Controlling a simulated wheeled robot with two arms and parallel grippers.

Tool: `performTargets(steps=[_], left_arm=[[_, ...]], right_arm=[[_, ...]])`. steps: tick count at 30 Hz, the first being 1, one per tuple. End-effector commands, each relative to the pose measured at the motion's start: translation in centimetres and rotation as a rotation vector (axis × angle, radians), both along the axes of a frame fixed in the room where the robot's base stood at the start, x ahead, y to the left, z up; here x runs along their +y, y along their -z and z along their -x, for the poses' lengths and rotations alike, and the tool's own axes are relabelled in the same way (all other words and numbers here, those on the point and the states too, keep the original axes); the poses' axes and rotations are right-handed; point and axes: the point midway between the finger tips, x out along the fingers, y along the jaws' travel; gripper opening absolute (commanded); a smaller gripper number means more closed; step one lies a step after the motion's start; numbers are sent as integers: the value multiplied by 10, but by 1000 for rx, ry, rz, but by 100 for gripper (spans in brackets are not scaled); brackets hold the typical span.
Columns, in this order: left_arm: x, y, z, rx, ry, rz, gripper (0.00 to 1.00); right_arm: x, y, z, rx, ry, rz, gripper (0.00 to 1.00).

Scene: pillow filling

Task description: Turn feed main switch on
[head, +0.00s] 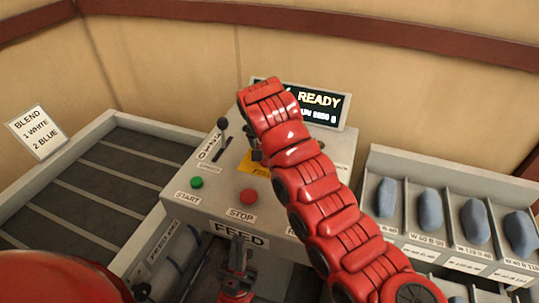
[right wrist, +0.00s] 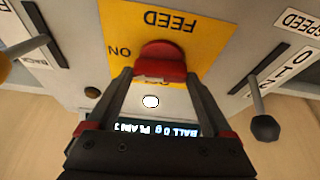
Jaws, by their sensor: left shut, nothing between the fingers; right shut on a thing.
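The feed main switch has a red handle (right wrist: 162,62) on a yellow plate (right wrist: 120,20) lettered FEED and ON, upside down in the right wrist view. My right gripper (right wrist: 158,80) is shut on this handle, one finger on each side. In the head view my red right arm covers the switch, leaving only part of the yellow plate (head: 258,164) visible. I cannot tell the switch's setting. My left gripper (head: 238,248) is shut and empty, low in front of the panel near the FEED sign (head: 238,236).
The panel has a speed lever (head: 222,128), a green start button (head: 197,182) and a red stop button (head: 249,196). A display (head: 320,102) reads READY. Bins with blue pieces (head: 431,208) stand right. A slatted tray (head: 95,190) lies left.

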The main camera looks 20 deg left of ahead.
Motion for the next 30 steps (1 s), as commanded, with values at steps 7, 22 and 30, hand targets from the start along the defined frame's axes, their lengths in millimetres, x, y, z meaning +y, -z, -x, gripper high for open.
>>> performTargets(steps=[7,22,30], left_arm=[[0,9,0,0,0,0,0],[0,10,0,0,0,0,0],[0,10,0,0,0,0,0]], right_arm=[[1,0,0,0,83,0,29],[1,0,0,1,110,0,29],[1,0,0,1,109,0,100]])
